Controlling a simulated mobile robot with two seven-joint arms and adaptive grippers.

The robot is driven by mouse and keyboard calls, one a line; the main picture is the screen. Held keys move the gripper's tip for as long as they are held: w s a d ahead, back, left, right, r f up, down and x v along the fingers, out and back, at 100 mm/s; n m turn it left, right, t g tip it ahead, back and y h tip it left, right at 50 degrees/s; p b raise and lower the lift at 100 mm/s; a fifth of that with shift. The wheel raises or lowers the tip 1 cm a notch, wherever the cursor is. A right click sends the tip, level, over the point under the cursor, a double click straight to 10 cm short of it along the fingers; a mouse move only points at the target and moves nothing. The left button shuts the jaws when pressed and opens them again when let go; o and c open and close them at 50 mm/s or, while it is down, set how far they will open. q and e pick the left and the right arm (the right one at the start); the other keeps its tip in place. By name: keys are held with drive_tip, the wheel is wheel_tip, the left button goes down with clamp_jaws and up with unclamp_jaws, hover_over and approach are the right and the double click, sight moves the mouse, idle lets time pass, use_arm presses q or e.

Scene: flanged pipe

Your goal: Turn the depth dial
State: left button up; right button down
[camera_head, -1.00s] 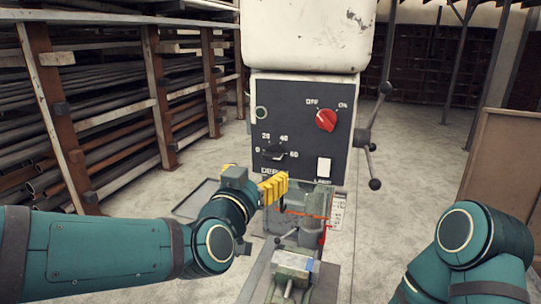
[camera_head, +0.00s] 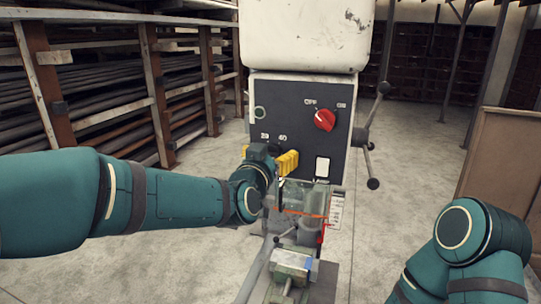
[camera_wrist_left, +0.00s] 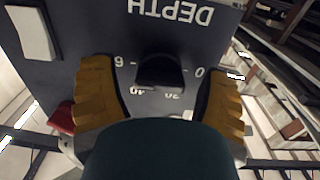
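The depth dial (camera_wrist_left: 160,72) is a black knob on the dark front panel (camera_wrist_left: 80,30) of the machine. In the left wrist view it appears upside down, below the word DEPTH, with scale numbers around it. My left gripper (camera_wrist_left: 163,80) has yellow fingers, open, one on each side of the dial with a visible gap to it. In the head view the left gripper (camera_head: 272,160) is at the panel's lower left and mostly hides the dial. My right arm shows at the lower right; its gripper is out of view.
A red OFF/ON switch (camera_head: 325,119) is at the panel's upper right, and a white button (camera_head: 322,167) lower down. A handle with dark balls (camera_head: 372,184) sticks out at the right. A vise (camera_head: 291,265) stands below. Pipe racks (camera_head: 70,110) line the left.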

use_arm(q)
drive_tip(key=c, duration=1.1)
drive_tip(key=n+b, duration=0.4)
drive_tip(key=shift+a+f+b, duration=0.1)
drive_tip(key=shift+f+b, duration=0.05)
drive_tip(key=shift+b, duration=0.25)
drive_tip(key=n+b, duration=0.4)
drive_tip(key=n, duration=0.1)
drive_tip(key=shift+n, duration=0.4)
drive_tip(key=n+b, duration=0.2)
drive_tip(key=n, duration=0.2)
drive_tip(key=shift+b, duration=0.3)
drive_tip(key=n+b, duration=0.2)
drive_tip(key=n, duration=0.3)
drive_tip(key=shift+n+b, duration=0.35)
drive_tip(key=shift+n, duration=0.05)
drive_tip(key=shift+n+b, duration=0.8)
drive_tip(key=shift+n, duration=1.2)
use_arm(e)
wheel_tip(320, 180, down, 16)
drive_tip(key=s, duration=0.1)
drive_tip(key=shift+a, duration=0.25)
use_arm(q)
drive_tip(key=shift+r, duration=0.2)
use_arm(e)
drive_tip(key=shift+s+f, duration=0.1)
drive_tip(key=shift+f, duration=0.05)
